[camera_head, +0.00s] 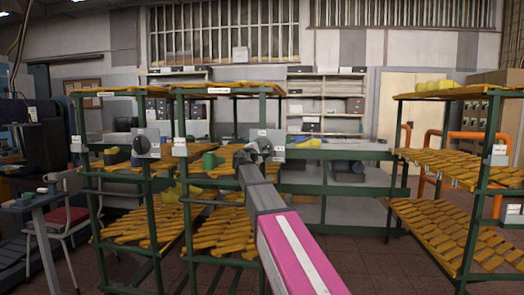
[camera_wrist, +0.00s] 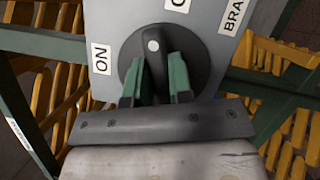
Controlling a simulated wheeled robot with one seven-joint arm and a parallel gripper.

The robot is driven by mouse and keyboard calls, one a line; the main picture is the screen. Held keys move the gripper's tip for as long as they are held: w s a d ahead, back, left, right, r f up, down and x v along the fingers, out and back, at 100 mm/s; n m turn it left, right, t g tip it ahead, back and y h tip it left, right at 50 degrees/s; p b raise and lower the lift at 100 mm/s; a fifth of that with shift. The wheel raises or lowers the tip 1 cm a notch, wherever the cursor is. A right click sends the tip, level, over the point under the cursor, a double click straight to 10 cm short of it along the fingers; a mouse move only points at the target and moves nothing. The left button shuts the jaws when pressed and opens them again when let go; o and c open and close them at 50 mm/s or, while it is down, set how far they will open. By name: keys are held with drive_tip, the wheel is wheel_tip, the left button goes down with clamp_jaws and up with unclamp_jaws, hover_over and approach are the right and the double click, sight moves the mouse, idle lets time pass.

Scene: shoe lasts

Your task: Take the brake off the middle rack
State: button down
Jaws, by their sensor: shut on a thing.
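The middle rack (camera_head: 182,222) is a green metal frame with yellow shoe lasts on its shelves. On its right front post is a grey brake plate (camera_head: 272,137), which fills the upper wrist view (camera_wrist: 205,20). The plate carries a black round knob (camera_wrist: 153,58) with a raised grip bar and a white dot. The dot lies between the "ON" label (camera_wrist: 101,58) and a partly cut-off label starting with "O" (camera_wrist: 178,4). My gripper (camera_wrist: 155,82) has green fingers on both sides of the bar and is shut on it. In the head view my gripper (camera_head: 255,153) partly covers the plate.
A left rack (camera_head: 152,222) with its own brake plate and knob (camera_head: 147,143) stands close beside the middle rack. A right rack (camera_head: 473,222) stands apart. Tiled floor (camera_head: 385,262) is open between the middle and right racks.

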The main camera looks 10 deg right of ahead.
drive_tip(key=shift+f+m+g+y, duration=0.15)
drive_tip(key=shift+m+g, duration=0.25)
drive_tip(key=shift+m, duration=0.6)
drive_tip(key=shift+m+g+y, duration=0.15)
drive_tip(key=shift+m+g, duration=0.25)
drive_tip(key=shift+m, duration=0.6)
drive_tip(key=c, duration=1)
unclamp_jaws()
drive_tip(key=v, duration=1.1)
drive_tip(key=shift+d, duration=0.15)
